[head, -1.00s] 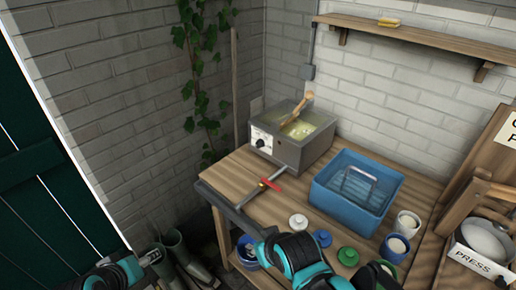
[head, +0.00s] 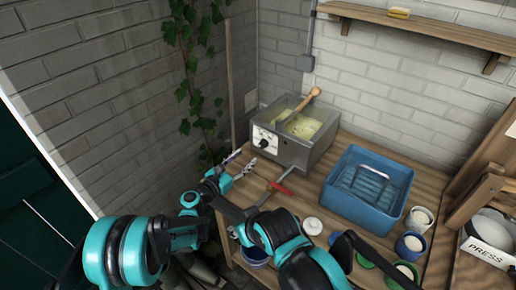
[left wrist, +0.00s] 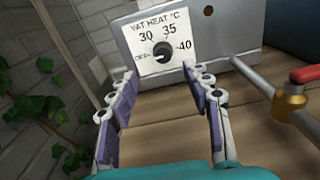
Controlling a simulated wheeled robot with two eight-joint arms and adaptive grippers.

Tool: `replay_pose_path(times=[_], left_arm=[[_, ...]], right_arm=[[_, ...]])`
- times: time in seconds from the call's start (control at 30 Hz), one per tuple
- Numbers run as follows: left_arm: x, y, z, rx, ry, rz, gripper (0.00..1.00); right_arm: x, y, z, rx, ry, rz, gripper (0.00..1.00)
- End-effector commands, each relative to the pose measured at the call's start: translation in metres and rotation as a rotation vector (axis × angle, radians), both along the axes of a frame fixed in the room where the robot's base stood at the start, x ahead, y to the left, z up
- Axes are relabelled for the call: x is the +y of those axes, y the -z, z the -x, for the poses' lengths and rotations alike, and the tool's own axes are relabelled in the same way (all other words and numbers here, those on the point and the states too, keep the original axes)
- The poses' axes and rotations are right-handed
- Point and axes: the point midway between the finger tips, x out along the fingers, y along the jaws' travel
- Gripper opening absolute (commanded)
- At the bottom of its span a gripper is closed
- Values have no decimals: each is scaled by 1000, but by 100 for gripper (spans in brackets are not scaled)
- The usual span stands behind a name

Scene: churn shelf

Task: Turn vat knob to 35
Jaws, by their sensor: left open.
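The vat (head: 312,152) is a grey metal box with pale yellowish contents, at the back left of the bench. Its black knob (head: 264,142) sits on a white dial plate on the front. In the left wrist view the knob (left wrist: 162,52) shows under "VAT HEAT °C", with OFF, 30, 35 and 40 around it; its exact setting is hard to read. My left gripper (head: 243,161) is open and empty, in front of the dial and apart from the knob. In the left wrist view its fingers (left wrist: 157,80) frame the dial. My right gripper is not identifiable.
A drain pipe with a red-handled valve (head: 283,187) sticks out from the vat, right of my left gripper. A wooden-handled tool (head: 312,95) rests in the vat. A blue tub (head: 362,205) and several pots stand to the right. The wall and ivy (head: 190,60) are at left.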

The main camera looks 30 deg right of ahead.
Motion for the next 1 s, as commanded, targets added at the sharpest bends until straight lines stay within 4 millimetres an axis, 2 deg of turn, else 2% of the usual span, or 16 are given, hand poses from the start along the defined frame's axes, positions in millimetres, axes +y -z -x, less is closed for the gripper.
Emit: replay_pose_path(times=[0.2,0.4,0.6,0.93,0.97,1.0], left_arm=[[-21,8,-4,49,5,43,49],[-52,9,-17,47,5,41,49],[-74,8,-27,45,4,40,49],[-79,6,-29,44,3,40,49],[-79,6,-29,44,4,40,47],[-79,6,-29,44,4,40,36]], right_arm=[[0,5,0,0,0,0,40],[0,15,0,0,0,0,40],[0,21,0,0,0,0,40],[0,21,0,0,0,0,40],[0,21,0,0,0,0,40],[0,21,0,0,0,0,40]])
